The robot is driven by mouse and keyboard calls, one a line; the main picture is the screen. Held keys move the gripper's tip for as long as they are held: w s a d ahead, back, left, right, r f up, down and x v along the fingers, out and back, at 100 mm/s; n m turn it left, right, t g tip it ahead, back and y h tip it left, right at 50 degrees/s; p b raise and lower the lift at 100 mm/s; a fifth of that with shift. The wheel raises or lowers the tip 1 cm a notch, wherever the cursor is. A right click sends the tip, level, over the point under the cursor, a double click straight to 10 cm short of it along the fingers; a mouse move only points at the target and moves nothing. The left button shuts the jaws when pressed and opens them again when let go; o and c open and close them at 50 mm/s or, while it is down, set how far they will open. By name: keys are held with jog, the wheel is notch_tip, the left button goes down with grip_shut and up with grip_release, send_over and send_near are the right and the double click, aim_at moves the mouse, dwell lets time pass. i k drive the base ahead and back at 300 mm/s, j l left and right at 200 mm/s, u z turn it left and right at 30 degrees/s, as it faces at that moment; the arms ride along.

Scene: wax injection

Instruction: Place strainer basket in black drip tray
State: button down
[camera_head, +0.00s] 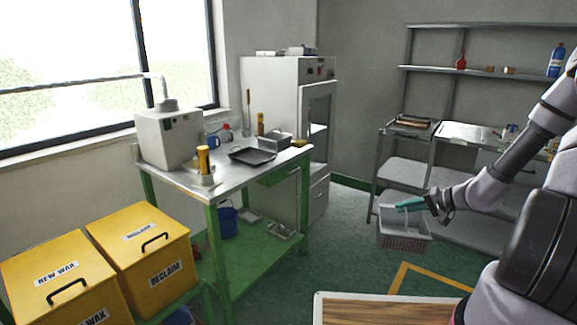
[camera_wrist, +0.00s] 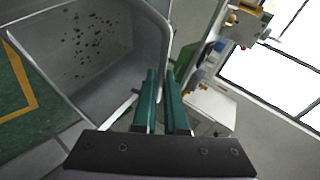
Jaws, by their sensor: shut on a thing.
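The strainer basket (camera_head: 405,242), pale with a perforated lower part, hangs in the air at the right in the head view. My gripper (camera_head: 408,205), with its teal fingers, is shut on the basket's rim. In the wrist view the basket's grey wall and dark-holed floor (camera_wrist: 100,38) fill the upper left, and the teal fingertips (camera_wrist: 165,80) meet its rim. The black drip tray (camera_head: 252,156) lies on the metal-topped green bench, to the left of and well apart from the basket. It looks empty.
The green bench (camera_head: 222,182) also holds a white machine (camera_head: 168,138), a yellow-handled tool (camera_head: 204,162) and a metal box (camera_head: 277,141) close by the tray. Yellow bins (camera_head: 140,245) stand front left. A wooden-topped table (camera_head: 390,311) is at the bottom. Open floor separates basket and bench.

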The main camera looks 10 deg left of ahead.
aim_at(252, 159)
jog(key=i+l+u, duration=0.45)
jog(key=u, duration=0.15)
jog(key=i+l+u, duration=0.15)
jog(key=l+u, duration=0.15)
jog(key=i+l+u, duration=0.1)
jog(key=l+u, duration=0.15)
jog(key=l, duration=0.15)
jog(key=i+l+u, duration=0.1)
jog(key=l+u, duration=0.5)
jog(key=l, duration=0.2)
jog(key=i, duration=0.05)
